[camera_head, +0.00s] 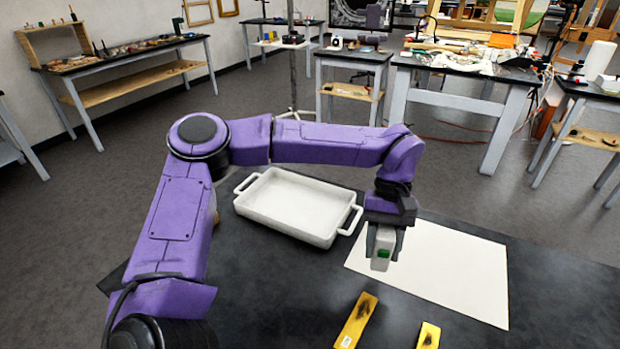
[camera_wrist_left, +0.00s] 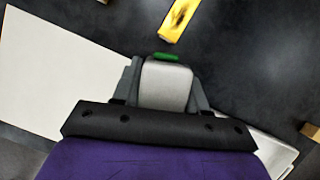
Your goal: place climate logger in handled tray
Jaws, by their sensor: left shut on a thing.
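The logger also shows between the fingers in the left wrist view (camera_wrist_left: 166,88). The handled tray (camera_head: 296,232) is white and rectangular, with a handle at each end. My right gripper is not in view.
A large white sheet (camera_head: 450,272) lies flat on the dark table (camera_head: 265,310). Two yellow pieces with dark marks, one at the front middle (camera_head: 355,321) and one to its right (camera_head: 428,337), lie near the front. Other workbenches stand farther back across the floor.

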